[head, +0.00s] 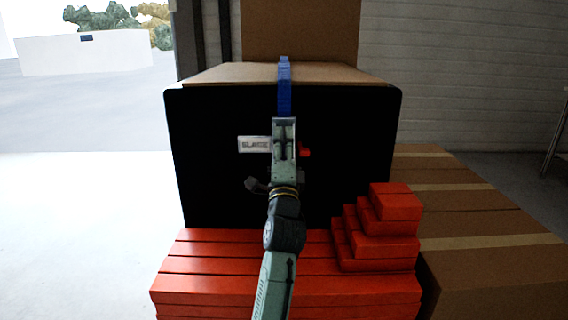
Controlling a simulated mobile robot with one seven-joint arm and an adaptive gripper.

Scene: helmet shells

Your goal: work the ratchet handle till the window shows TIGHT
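A white window (254,144) on the black panel (225,195) shows a word that looks like SLACK, its right end partly covered. A blue strap (284,88) runs down over the panel's top edge to a pale green-grey piece. I cannot tell whether this piece is the ratchet handle or part of my arm. A small red part (305,152) shows just right of it.
Long red slabs (205,265) lie in front of the panel, with stepped red blocks (398,205) on their right. Cardboard boxes (490,230) stand at the right, and another box (300,73) is behind the panel. The floor at left (80,240) is clear.

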